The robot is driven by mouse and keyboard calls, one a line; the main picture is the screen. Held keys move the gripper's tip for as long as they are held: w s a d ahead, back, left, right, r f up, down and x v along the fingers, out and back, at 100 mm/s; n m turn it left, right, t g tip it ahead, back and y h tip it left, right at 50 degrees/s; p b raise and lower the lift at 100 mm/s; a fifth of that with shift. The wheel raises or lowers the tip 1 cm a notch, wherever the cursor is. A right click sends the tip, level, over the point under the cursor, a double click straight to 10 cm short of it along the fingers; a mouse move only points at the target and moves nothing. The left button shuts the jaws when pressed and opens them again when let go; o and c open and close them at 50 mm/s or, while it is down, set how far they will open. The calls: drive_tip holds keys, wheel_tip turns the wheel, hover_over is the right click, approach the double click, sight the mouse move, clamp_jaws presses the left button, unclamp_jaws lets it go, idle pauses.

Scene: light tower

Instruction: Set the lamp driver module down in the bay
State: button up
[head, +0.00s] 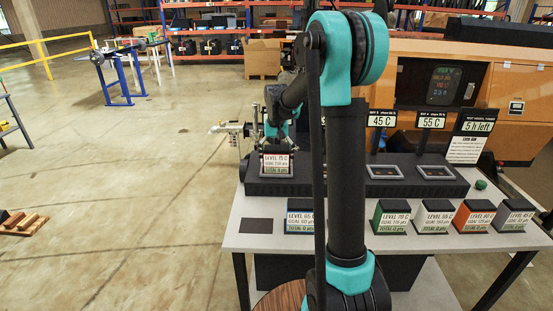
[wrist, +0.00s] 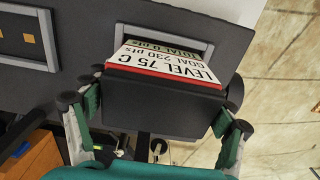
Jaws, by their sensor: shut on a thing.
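The lamp driver module (head: 276,163), a dark block with a red edge and a white "LEVEL 75 C" label, is at the left end of the long black bay rail (head: 420,190). My gripper (head: 277,144) is shut on it from above. In the wrist view the module (wrist: 165,98) is between my gripper's (wrist: 160,112) two green-padded fingers. The framed bay opening (wrist: 203,48) shows just beyond the module, partly covered by it. I cannot tell whether the module's underside touches the bay.
Two other framed bays (head: 384,172) (head: 436,172) lie to the right on the rail. Several labelled modules, one green (head: 391,218) and one orange (head: 474,217), stand along the table's (head: 330,246) front. A dark flat patch (head: 262,226) lies at front left. Signs (head: 382,119) stand behind the rail.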

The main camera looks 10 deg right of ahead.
drive_tip(key=o, duration=1.6)
drive_tip(key=shift+f, duration=0.1)
wheel_tip(320, 180, up, 12)
drive_tip(key=shift+r, duration=0.15)
